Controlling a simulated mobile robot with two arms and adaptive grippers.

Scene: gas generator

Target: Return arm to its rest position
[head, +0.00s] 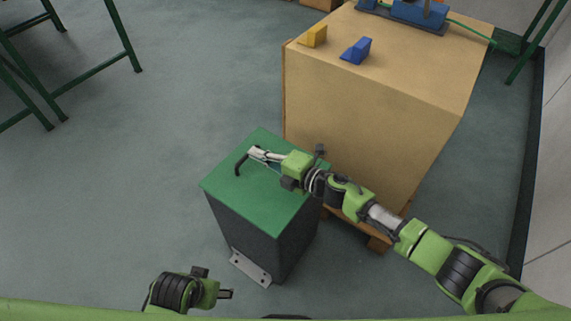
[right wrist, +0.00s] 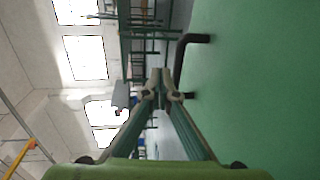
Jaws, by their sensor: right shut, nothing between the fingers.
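My right arm reaches in from the lower right. Its gripper (head: 256,154) is shut and empty just above the green top of the dark generator box (head: 258,210). The black handle (head: 240,165) on that top is right beside the fingertips; in the right wrist view the handle (right wrist: 184,55) stands to the right of the closed fingertips (right wrist: 160,74), and they do not hold it. My left gripper (head: 225,294) is low at the left, in front of the box, with its fingers pointing right; I cannot tell whether it is open.
A large tan crate (head: 375,130) stands behind and right of the box, with yellow (head: 314,36) and blue (head: 357,50) blocks on top. Green metal frames (head: 75,85) stand at the upper left. The grey floor (head: 130,165) is clear at the left.

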